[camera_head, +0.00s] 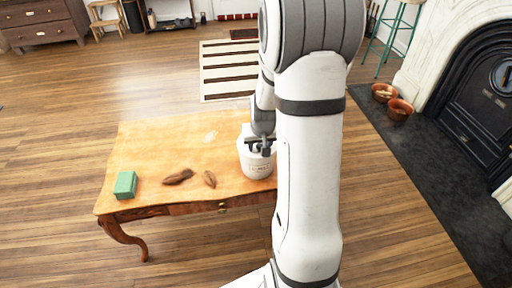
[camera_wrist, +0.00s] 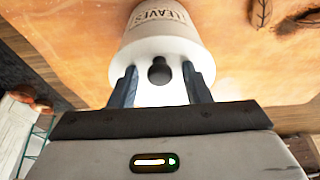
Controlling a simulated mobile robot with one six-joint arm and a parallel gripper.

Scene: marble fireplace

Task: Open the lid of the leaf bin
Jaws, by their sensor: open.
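The leaf bin (camera_head: 256,168) is a white pot with a printed label, standing upright near the right end of the wooden table. In the wrist view the bin (camera_wrist: 163,22) shows its "LEAVES" lettering. Its white lid (camera_wrist: 150,94) is on, with a round black knob (camera_wrist: 159,71) in the middle. My gripper (camera_head: 260,145) is over the lid from above. In the wrist view its open fingers stand on either side of the knob, with gaps between them and it. My arm covers the area right of the bin in the head view.
The table (camera_head: 150,150) also bears a green box (camera_head: 126,185), a larger brown leaf (camera_head: 178,177) and a smaller one (camera_head: 209,179). Terracotta pots (camera_head: 399,109) stand by the fireplace (camera_head: 490,90). The tabletop left of the bin is mostly clear.

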